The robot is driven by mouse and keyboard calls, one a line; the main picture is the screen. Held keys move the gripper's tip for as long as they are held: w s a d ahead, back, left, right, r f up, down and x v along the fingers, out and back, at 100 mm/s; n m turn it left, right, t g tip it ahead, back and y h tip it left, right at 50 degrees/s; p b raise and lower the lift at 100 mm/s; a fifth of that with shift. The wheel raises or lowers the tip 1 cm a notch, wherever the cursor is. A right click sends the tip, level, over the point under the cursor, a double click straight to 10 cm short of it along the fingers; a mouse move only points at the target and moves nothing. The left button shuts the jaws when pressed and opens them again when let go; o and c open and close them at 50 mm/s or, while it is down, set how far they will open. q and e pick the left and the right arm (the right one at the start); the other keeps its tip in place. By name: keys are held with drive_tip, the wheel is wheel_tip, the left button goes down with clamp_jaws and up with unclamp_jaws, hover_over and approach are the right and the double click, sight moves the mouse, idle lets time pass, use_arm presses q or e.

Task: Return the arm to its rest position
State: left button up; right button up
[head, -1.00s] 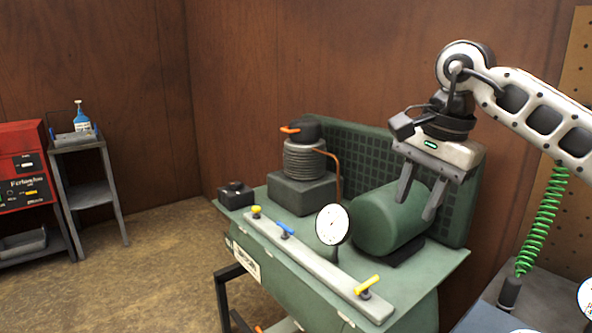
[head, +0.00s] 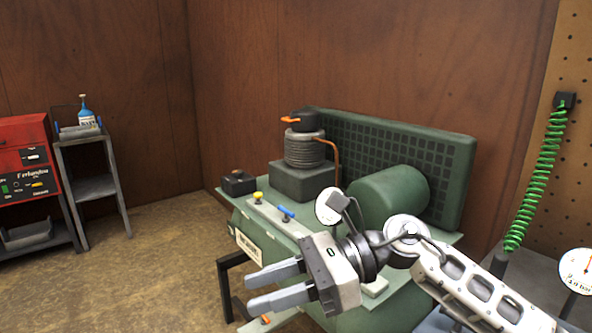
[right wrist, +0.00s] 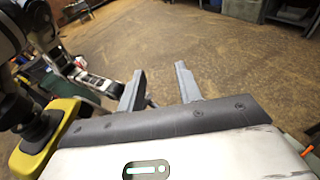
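My right gripper (head: 274,287) is in front of the green compressor machine (head: 395,195) in the head view, low at the picture's bottom middle. Its two grey fingers point left and stand apart with nothing between them. In the right wrist view the fingers (right wrist: 160,85) are also apart, over open brown floor. My right arm comes in from the lower right and hides part of the machine's front bar and the yellow lever end. My left gripper is not in view.
The machine carries a white dial gauge (head: 329,206), a blue lever (head: 286,212) and a yellow knob (head: 258,197). A grey stand (head: 92,187) with a spray bottle (head: 85,112) and a red cabinet (head: 24,160) stand at left. A green coiled hose (head: 539,180) hangs at right. Floor at left is clear.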

drive_tip(key=w+d+f+n+t+h+b, duration=0.15)
drive_tip(key=d+f+n+t, duration=0.45)
drive_tip(key=n+t, duration=0.75)
drive_tip(key=d+f+n+t+h+b, duration=0.1)
drive_tip(key=d+f+n+t+h, duration=0.2)
drive_tip(key=f+n+t, duration=1)
drive_tip(key=s+d+f+m+g+h, duration=0.7)
drive_tip(key=s+d+f+m+g, duration=0.1)
drive_tip(key=s+f+g, duration=0.4)
drive_tip(key=shift+s+d+f, duration=0.15)
drive_tip(key=shift+s+f, duration=0.55)
drive_tip(key=shift+f, duration=0.05)
